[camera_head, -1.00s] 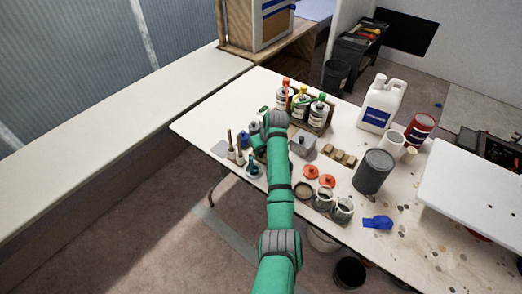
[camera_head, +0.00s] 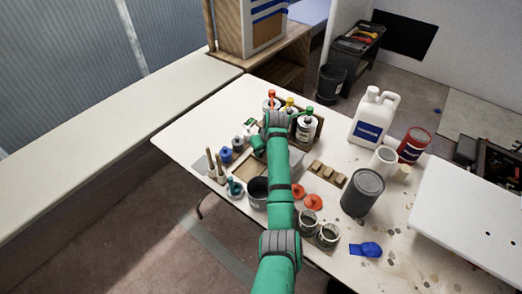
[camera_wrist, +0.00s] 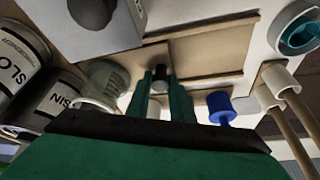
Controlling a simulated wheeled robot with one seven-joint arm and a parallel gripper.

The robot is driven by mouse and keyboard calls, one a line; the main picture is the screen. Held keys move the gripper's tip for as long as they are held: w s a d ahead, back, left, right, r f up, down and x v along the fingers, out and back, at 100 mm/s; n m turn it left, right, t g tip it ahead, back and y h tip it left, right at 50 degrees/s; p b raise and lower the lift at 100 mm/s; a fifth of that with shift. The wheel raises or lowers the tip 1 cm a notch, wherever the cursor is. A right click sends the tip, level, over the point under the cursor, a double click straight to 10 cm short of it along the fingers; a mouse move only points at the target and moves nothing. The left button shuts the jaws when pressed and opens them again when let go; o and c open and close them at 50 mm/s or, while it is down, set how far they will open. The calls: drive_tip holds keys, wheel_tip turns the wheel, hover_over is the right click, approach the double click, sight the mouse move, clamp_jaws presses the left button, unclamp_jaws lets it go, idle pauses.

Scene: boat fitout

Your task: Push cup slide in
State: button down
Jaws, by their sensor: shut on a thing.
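In the wrist view, a flat tan slide panel (camera_wrist: 205,65) with a pale frame lies ahead of my gripper (camera_wrist: 163,92). A small dark knob (camera_wrist: 158,80) sits between the two green fingertips at the panel's edge. My gripper is shut on this knob. In the head view, the tan slide panel (camera_head: 232,171) shows partly left of my arm, and the arm hides the rest. The fingertips and knob are hidden there. A translucent ribbed cup (camera_wrist: 103,82) stands left of the fingers in the wrist view.
Several bottles (camera_head: 305,128) stand in a rack behind. A grey can (camera_head: 362,192) and white jug (camera_head: 373,118) stand right. The table's back left is clear.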

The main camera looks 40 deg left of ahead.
drive_tip(key=c, duration=1.6)
unclamp_jaws()
drive_tip(key=shift+w, duration=0.3)
drive_tip(key=shift+o, duration=0.2)
drive_tip(key=v, duration=1.1)
drive_tip(key=shift+s+d+f, duration=0.1)
